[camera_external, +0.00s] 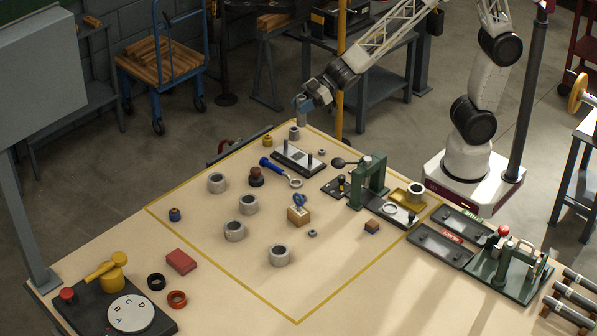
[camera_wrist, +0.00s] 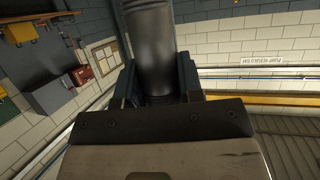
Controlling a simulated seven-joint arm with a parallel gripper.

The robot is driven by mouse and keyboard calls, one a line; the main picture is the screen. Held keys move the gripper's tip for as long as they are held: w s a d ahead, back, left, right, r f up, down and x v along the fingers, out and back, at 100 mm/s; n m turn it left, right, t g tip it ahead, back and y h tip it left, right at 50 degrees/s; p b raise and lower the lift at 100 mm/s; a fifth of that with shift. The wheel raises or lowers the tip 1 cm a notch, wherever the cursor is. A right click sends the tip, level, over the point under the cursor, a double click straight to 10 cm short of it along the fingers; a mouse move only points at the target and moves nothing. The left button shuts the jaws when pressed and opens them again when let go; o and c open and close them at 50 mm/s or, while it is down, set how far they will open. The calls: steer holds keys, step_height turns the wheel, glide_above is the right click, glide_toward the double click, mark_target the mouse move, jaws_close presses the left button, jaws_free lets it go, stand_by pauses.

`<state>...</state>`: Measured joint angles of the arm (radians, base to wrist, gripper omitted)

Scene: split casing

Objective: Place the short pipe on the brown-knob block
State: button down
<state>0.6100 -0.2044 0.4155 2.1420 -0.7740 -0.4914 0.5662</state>
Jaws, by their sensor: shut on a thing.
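My gripper (camera_external: 303,103) is raised above the far corner of the table, shut on a grey pipe. The pipe (camera_wrist: 152,50) fills the gap between the fingers in the wrist view and points away from the camera; its far end is cut off by the frame. In the external view the held pipe is small and partly hidden by the fingers. A dark round piece with a reddish-brown knob (camera_external: 256,173) and a small yellow piece with a brown top (camera_external: 268,140) stand on the table. I cannot tell which is the brown-knob block. My gripper is apart from both.
Several grey hollow cylinders stand around, one (camera_external: 294,133) just below my gripper. A plate with two pegs (camera_external: 298,160), a blue-handled tool (camera_external: 272,165) and a green frame (camera_external: 371,180) are nearby. The front middle of the table is mostly clear.

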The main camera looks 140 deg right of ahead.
step_height(320, 180, down, 11)
steer(key=d, duration=0.1)
steer(key=shift+s, duration=0.45)
steer(key=shift+w+d, duration=0.1)
steer(key=w+d+f, duration=0.1)
steer(key=w+d, duration=0.7)
steer(key=w, duration=0.5)
steer(key=shift+w+f, duration=0.25)
steer(key=shift+w, duration=0.1)
steer(key=shift+f, duration=1.75)
steer(key=shift+f, duration=0.1)
